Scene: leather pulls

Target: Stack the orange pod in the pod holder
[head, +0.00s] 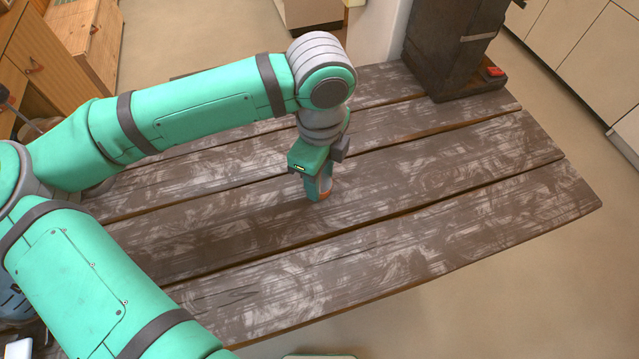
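My gripper (319,192) points down over the middle of the table, its fingertips at or close above the boards. A small patch of orange (326,194) shows at the fingertips; it may be the orange pod, but the fingers hide most of it. I cannot tell whether the fingers are closed on it, or whether it rests on the table. I cannot make out a pod holder in the head view; my arm hides part of the table.
The table (440,190) has dark, worn planks with gaps between them. A tall dark block-like machine (450,50) with a small red part (494,72) stands at its far right corner. The boards right of my gripper are clear. Wooden drawers (30,55) stand at upper left.

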